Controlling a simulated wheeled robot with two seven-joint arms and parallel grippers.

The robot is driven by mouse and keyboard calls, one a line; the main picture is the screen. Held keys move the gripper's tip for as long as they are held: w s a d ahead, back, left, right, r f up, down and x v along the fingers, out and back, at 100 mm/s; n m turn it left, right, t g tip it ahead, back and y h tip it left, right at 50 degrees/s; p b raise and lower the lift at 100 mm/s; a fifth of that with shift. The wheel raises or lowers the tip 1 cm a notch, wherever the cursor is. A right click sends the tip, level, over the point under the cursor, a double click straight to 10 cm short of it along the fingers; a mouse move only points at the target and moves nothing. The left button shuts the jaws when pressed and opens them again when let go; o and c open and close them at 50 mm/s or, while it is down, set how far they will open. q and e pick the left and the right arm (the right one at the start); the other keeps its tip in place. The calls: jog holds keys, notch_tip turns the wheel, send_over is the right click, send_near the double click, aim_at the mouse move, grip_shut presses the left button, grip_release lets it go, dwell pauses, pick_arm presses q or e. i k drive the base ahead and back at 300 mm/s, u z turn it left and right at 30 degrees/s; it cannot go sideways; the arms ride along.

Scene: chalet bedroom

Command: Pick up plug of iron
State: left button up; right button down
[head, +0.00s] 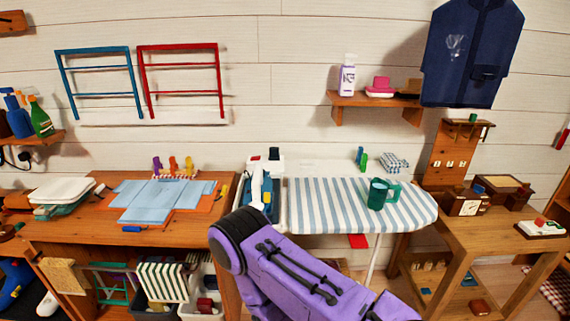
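A white and blue iron (259,188) stands upright at the left end of the striped ironing board (330,211). I cannot clearly make out a plug of the iron or follow its cord. A small dark and white fitting (23,157), perhaps a socket or plug, shows on the wall at the far left, under the shelf with spray bottles. A purple and black arm link of mine crosses the lower middle and hides part of the floor and the board's front. Neither gripper shows in this view.
A wooden desk (70,232) with blue cloth pieces (158,199) is at the left, with bins below. A wooden table (497,237) with small boxes is at the right. A wall shelf (360,100) hangs above the board.

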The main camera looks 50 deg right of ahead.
aim_at(274, 155)
jog(key=k, duration=0.25)
jog(key=z, duration=1.3)
